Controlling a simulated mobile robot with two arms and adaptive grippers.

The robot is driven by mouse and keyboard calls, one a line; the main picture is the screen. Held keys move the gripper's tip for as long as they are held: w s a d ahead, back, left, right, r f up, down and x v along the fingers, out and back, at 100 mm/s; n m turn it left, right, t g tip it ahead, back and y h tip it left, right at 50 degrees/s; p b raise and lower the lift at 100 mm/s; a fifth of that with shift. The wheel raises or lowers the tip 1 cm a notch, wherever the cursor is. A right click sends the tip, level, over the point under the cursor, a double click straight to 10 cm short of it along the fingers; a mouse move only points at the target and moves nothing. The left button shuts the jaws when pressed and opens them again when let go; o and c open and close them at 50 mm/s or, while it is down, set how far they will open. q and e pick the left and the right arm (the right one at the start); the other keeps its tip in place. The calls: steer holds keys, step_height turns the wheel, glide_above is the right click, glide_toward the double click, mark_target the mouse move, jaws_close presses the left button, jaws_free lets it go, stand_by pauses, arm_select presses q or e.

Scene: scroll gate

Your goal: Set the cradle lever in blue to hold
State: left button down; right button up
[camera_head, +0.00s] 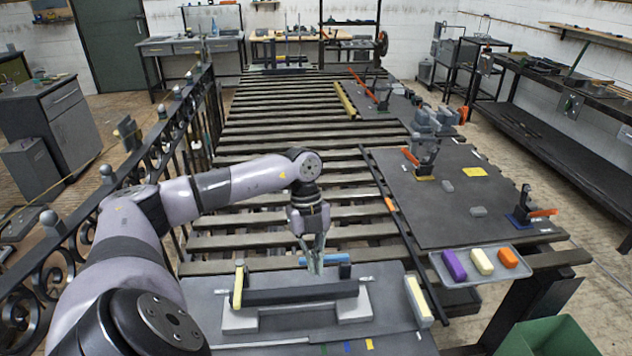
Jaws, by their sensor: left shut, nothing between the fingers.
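A grey cradle (240,318) stands on the grey board in the foreground and carries a long dark bar (290,294). A blue lever-like bar (338,258) lies roughly level just behind the dark bar, near its right part. A yellow lever-like piece (238,287) is at the cradle's left end. My left gripper (316,266) points down, shut and empty, at the left part of the blue piece and partly covers it. I cannot tell if they touch. My right gripper is out of view.
A dark panel (460,225) at right carries a blue-based clamp (521,207) with an orange handle and an orange-handled clamp (424,165). A tray (490,281) holds purple, yellow and orange blocks. A cream block (418,299) lies right of the cradle. A railing (130,165) runs along the left.

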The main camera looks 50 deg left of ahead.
arm_select(q)
steer(key=b+v, duration=0.1)
steer(key=v, duration=0.5)
steer(key=shift+w+a+r, duration=0.2)
steer(key=shift+w+a, duration=0.1)
steer(key=shift+w, duration=0.1)
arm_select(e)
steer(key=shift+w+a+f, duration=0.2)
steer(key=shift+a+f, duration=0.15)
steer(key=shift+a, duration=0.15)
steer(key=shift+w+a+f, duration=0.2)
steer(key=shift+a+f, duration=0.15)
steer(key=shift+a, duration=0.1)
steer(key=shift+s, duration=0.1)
arm_select(q)
steer(key=shift+r, duration=0.1)
